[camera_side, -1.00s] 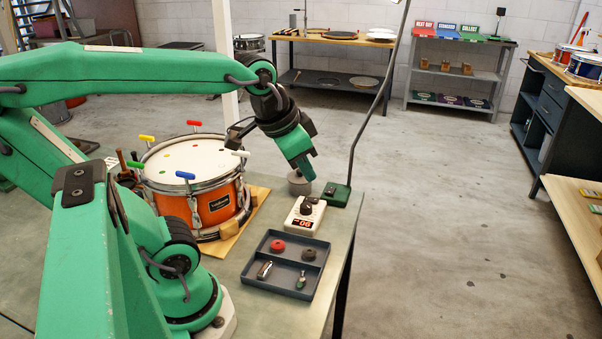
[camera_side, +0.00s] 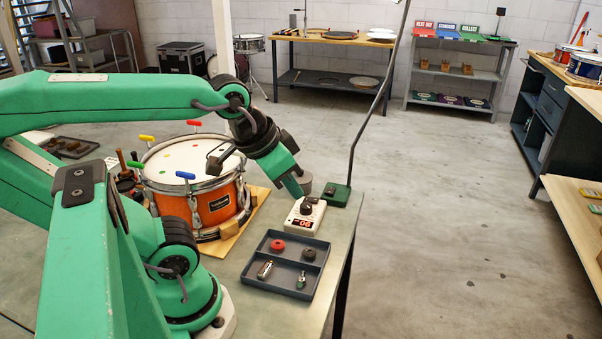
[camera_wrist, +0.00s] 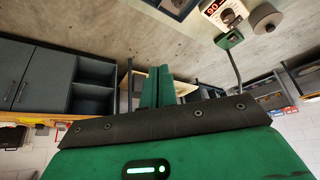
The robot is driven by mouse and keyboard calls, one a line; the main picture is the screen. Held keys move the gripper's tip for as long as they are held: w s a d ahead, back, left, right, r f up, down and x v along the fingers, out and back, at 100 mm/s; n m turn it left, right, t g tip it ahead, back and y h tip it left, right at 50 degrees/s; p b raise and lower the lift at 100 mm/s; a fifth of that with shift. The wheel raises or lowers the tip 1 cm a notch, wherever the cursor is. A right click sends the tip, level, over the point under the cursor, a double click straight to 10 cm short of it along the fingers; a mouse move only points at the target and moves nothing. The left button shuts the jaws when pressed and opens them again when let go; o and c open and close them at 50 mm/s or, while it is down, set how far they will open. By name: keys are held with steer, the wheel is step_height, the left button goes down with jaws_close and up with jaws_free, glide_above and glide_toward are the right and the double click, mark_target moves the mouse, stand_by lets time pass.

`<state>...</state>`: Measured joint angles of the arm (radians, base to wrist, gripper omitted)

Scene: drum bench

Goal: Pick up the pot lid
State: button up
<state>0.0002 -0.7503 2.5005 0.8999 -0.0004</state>
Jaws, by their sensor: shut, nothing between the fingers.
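A small round grey pot (camera_side: 305,182) stands on the bench beside the green lamp base, partly hidden behind my gripper. In the wrist view the grey pot (camera_wrist: 266,18) is at the top right, with a small round knob on its top that appears to belong to the lid. I cannot make out the seam between lid and pot. My gripper (camera_side: 298,191) is in front of the pot in the side view, pointing down and right. In the wrist view my gripper (camera_wrist: 157,88) has its green fingers together, empty, and apart from the pot.
A white meter with a red display (camera_side: 306,214) and a lamp base (camera_side: 336,194) with a tall thin pole stand close to the pot. A divided tray (camera_side: 262,284) with small parts lies nearer. An orange drum (camera_side: 207,205) with coloured keys stands left.

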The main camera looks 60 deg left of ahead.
steer(key=o, duration=2.1)
steer(key=w+a+n+g, duration=0.2)
steer(key=w+a+g, duration=0.1)
steer(key=w+a, duration=1)
steer(key=w+a+f, duration=0.1)
steer(key=a+f, duration=0.2)
steer(key=a, duration=0.3)
steer(key=w+a+f+n+g, duration=0.1)
steer(key=w+a+f, duration=0.1)
steer(key=a+f, duration=0.2)
steer(key=w+a+f+n+g, duration=0.1)
steer(key=a+f, duration=0.3)
steer(key=a, duration=0.5)
steer(key=shift+w+f, duration=0.2)
steer(key=shift+w, duration=0.3)
steer(key=shift+a+f+n+g, duration=0.3)
steer(key=shift+a, duration=0.15)
steer(key=shift+f, duration=1.3)
